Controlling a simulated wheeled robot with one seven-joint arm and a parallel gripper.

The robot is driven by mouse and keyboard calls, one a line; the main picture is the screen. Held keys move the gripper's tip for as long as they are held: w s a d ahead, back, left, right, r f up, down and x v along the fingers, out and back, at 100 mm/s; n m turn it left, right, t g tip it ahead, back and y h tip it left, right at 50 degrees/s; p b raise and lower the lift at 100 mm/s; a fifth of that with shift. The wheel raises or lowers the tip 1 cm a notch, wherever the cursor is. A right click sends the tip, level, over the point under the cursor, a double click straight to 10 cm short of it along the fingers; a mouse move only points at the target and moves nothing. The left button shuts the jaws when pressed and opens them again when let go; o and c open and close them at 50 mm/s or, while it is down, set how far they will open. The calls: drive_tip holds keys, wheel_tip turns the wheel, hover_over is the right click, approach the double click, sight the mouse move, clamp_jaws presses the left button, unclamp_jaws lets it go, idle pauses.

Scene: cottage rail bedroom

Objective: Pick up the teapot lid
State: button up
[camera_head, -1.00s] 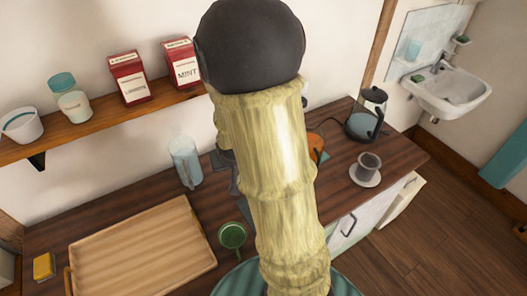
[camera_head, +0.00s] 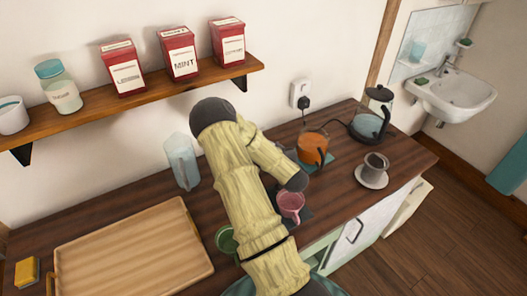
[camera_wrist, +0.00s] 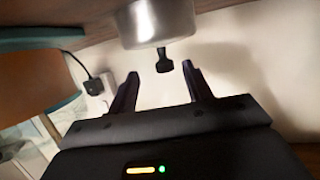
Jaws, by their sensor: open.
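In the wrist view, a silver, round-sided metal piece with a black knob, which looks like the teapot lid (camera_wrist: 155,22), is at the top centre. The picture appears inverted, with the wooden surface along its top edge. My gripper (camera_wrist: 160,70) is open, its two black fingers on either side of the knob, with visible gaps; I cannot tell the depth between them. In the head view, my arm hides the gripper and the lid.
A pink cup (camera_head: 291,204) and green cup (camera_head: 226,240) stand close to my arm. A clear jug (camera_head: 182,162), wooden tray (camera_head: 120,258), kettle (camera_head: 369,122) and grey cup on a saucer (camera_head: 375,166) share the counter (camera_head: 345,185). A shelf (camera_head: 150,105) with red tins runs above.

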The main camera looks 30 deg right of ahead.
drive_tip(key=shift+x, duration=1.15)
drive_tip(key=shift+r+p, duration=0.1)
drive_tip(key=shift+p, duration=0.2)
drive_tip(key=x, duration=0.1)
drive_tip(key=p+x, duration=0.1)
drive_tip(key=x, duration=0.2)
drive_tip(key=shift+w+a+r+p, duration=0.15)
drive_tip(key=shift+w+p, duration=0.2)
drive_tip(key=shift+w, duration=0.4)
clamp_jaws()
